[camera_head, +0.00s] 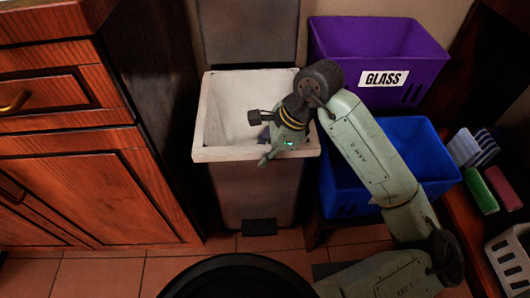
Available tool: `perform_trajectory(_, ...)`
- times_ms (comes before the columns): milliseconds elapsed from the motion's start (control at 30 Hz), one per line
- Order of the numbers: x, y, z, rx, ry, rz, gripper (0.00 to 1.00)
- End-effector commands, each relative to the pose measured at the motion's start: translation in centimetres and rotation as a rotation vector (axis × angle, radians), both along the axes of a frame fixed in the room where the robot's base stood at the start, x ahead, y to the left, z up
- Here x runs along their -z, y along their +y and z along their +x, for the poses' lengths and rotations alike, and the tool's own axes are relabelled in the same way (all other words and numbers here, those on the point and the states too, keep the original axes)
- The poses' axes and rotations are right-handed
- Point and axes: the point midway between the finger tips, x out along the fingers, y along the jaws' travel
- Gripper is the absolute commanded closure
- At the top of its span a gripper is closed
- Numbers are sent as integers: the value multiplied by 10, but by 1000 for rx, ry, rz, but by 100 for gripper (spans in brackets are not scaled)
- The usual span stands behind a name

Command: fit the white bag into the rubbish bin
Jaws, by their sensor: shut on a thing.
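The rubbish bin (255,190) stands upright in the middle, a grey bin with its lid raised at the back and a dark pedal at the foot. The white bag (225,105) lines the inside of the bin, and its edge lies over the rim as a white band at the front and sides. My gripper (266,157) reaches in from the right and is at the front rim, shut on the white bag. The gripper and wrist hide part of the bag's right side and the exact grip.
A purple GLASS bin (375,40) and a blue bin (423,150) stand close on the right. A wooden cabinet (75,150) is on the left. Cloths and sponges (480,190) and a white basket (512,265) are at far right. A little tiled floor (110,272) shows in front.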

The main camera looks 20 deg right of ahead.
Motion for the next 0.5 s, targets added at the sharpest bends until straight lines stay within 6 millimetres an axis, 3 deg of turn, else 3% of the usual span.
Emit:
perform_trajectory(133,4,0,0,0,0,0,100)
perform_trajectory(167,3,0,0,0,0,1,79)
perform_trajectory(500,2,0,0,0,0,0,60)
